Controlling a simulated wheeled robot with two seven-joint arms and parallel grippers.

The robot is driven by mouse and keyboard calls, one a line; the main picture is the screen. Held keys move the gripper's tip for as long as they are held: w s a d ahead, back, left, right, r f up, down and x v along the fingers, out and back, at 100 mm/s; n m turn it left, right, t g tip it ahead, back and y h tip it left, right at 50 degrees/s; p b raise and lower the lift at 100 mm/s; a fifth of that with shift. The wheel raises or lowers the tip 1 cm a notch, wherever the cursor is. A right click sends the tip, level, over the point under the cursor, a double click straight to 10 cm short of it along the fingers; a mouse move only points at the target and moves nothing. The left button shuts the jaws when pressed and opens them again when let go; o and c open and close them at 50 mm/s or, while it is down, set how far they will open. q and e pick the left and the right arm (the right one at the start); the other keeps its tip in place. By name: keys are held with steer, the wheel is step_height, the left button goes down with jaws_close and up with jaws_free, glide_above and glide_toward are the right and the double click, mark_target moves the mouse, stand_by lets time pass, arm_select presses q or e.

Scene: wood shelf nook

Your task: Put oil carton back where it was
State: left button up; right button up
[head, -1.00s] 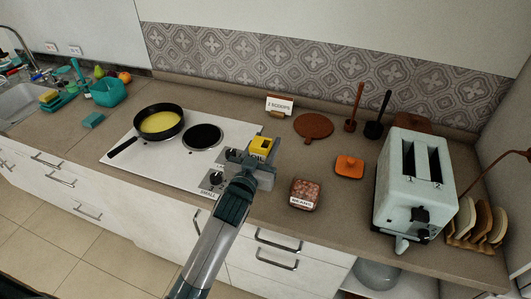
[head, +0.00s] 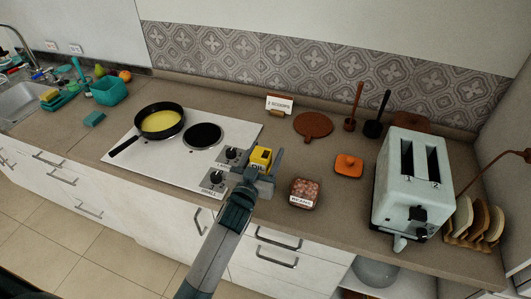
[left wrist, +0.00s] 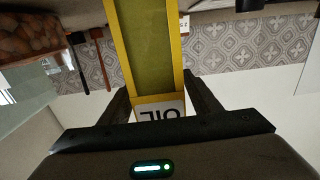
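The oil carton (head: 261,155) is a small yellow block with a white "OIL" label. My left gripper (head: 264,164) is at the right front corner of the stove, with its fingers closed on either side of the carton. In the left wrist view the carton (left wrist: 150,45) stands between the two fingertips, which appear to touch its sides. I cannot tell whether its base rests on the counter or hangs just above it. My right gripper is not in view.
The white stove (head: 160,167) with a pan (head: 160,122) of yellow liquid is to the left. A beans container (head: 305,192) is close on the right. An orange dish (head: 348,166) and a toaster (head: 408,190) stand further right. Counter behind the carton is clear.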

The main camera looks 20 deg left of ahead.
arm_select(q)
steer(key=shift+r, duration=0.1)
steer(key=shift+s, duration=0.3)
steer(key=b, duration=0.4)
glide_toward(258, 167)
steer(key=shift+w, duration=2.1)
